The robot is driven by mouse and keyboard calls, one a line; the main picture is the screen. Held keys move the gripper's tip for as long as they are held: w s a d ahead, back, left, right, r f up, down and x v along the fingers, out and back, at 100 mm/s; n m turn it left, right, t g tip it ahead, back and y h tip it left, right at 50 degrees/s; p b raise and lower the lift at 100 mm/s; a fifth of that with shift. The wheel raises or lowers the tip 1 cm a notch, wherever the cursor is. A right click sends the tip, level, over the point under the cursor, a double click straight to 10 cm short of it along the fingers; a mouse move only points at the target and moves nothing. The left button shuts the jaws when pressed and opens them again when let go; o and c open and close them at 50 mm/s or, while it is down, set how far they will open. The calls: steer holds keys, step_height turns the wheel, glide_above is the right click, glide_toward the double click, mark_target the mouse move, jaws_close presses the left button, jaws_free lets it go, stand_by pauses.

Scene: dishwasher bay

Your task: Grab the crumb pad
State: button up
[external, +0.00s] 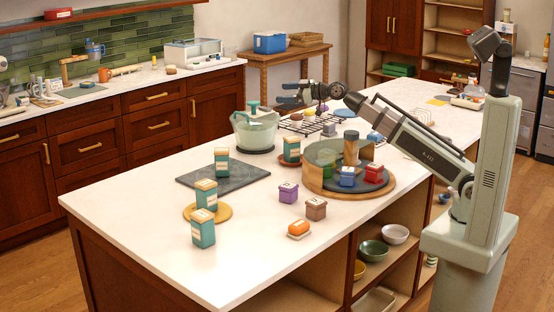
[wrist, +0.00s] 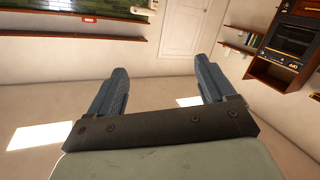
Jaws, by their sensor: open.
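My gripper (external: 283,94) is raised above the far part of the white island, its fingers pointing left. In the wrist view my gripper (wrist: 166,65) is open, with nothing between its fingers. Nothing is clearly marked as the crumb pad. A small orange block on a white base (external: 299,229) lies near the island's front edge, far from my gripper. A flat yellow piece (external: 437,102) lies at the island's far right. I cannot tell whether either is the crumb pad.
Several teal canisters (external: 204,228) stand on the island (external: 150,231). A greenish bowl (external: 255,131), a dark board (external: 222,173) and a wire rack (external: 307,125) are nearby. The island's front left is clear.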

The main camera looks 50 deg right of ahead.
steer(key=s+a+f+n+g+y, duration=0.1)
steer(key=s+a+f+g, duration=0.15)
steer(key=a, duration=0.35)
steer(key=s+a+f+n+g, duration=0.2)
steer(key=s+a+f, duration=0.2)
steer(key=a, duration=0.2)
steer(key=n+g+h, duration=0.3)
steer(key=n+g, duration=0.3)
steer(key=g, duration=0.5)
glide_toward(299, 223)
steer(key=shift+t, duration=0.25)
steer(key=shift+s+x, duration=0.2)
steer(key=shift+x, duration=5)
steer(key=shift+d, duration=0.15)
steer(key=shift+c, duration=0.5)
steer(key=c, duration=1)
